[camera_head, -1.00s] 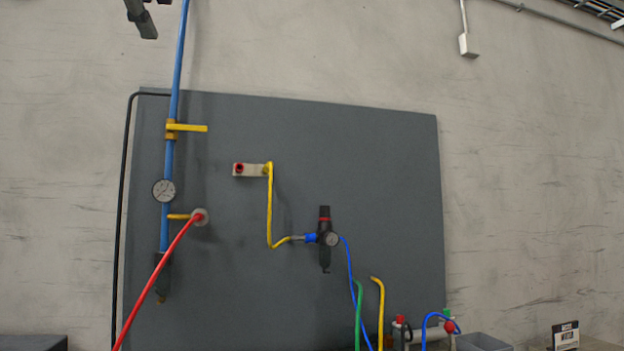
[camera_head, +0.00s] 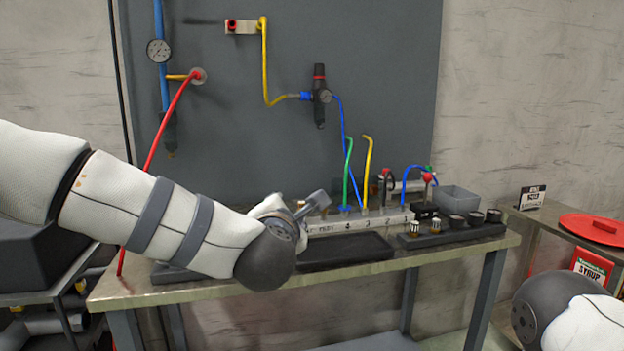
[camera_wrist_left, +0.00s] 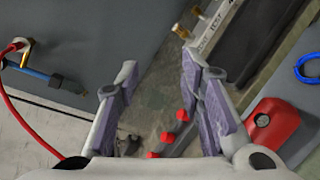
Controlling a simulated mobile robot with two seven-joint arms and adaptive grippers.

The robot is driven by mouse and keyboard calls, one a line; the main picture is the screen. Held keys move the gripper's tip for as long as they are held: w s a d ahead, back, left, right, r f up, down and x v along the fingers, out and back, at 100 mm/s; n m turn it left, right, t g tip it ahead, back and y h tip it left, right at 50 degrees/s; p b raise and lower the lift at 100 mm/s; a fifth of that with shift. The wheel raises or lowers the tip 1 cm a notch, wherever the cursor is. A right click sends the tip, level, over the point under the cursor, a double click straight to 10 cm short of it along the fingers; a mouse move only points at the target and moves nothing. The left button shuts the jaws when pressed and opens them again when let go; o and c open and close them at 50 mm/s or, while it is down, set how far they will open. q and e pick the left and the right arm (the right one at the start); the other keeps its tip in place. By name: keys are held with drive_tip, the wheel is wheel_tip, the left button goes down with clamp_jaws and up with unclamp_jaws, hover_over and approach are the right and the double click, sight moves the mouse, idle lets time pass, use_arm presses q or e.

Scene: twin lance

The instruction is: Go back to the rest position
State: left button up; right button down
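My left arm reaches in from the left over the workbench (camera_head: 180,292). My left gripper (camera_head: 318,202) is partly hidden behind its own wrist in the head view, above the rear of the bench. In the left wrist view the two fingers of my left gripper (camera_wrist_left: 158,82) stand apart with nothing held between them. Several small red pieces (camera_wrist_left: 167,137) show below and beyond the fingers, and a red block (camera_wrist_left: 272,124) shows beside the right finger. Part of my right arm shows at the lower right of the head view; its gripper is outside the picture.
A numbered manifold (camera_head: 350,223) with green, yellow and blue hoses stands on the bench. Before it lies a dark tray (camera_head: 345,248); a black holder (camera_head: 455,235) is at right. A red hose (camera_head: 160,137) hangs left. A side table holds a red lid (camera_head: 590,229).

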use_arm(q)
drive_tip(key=s+a+f+m+g+h, duration=0.1)
drive_tip(key=s+f+m+g, duration=0.35)
drive_tip(key=f, duration=0.65)
drive_tip(key=s+a+f+m+g, duration=0.1)
drive_tip(key=s+a+f+m, duration=0.1)
drive_tip(key=s+f+m, duration=0.5)
drive_tip(key=s+a+f+m+g+h, duration=0.1)
drive_tip(key=s+f+m+g, duration=0.2)
drive_tip(key=s+f, duration=0.75)
drive_tip(key=s+a+f+m+g, duration=0.3)
drive_tip(key=s+a+f, duration=0.1)
drive_tip(key=s, duration=0.5)
drive_tip(key=s+a+f+m+g+y, duration=0.1)
drive_tip(key=s+a+f+m+g, duration=0.1)
drive_tip(key=s, duration=0.7)
drive_tip(key=s+a+f+m+g+y, duration=0.1)
drive_tip(key=s+a+f+m+g, duration=0.2)
drive_tip(key=s, duration=0.7)
drive_tip(key=a+f+m, duration=0.2)
drive_tip(key=a+f, duration=0.1)
drive_tip(key=a, duration=0.1)
drive_tip(key=shift+a+f+g, duration=0.15)
drive_tip(key=shift+a+g, duration=0.05)
drive_tip(key=shift+g, duration=0.15)
drive_tip(key=shift+w, duration=0.1)
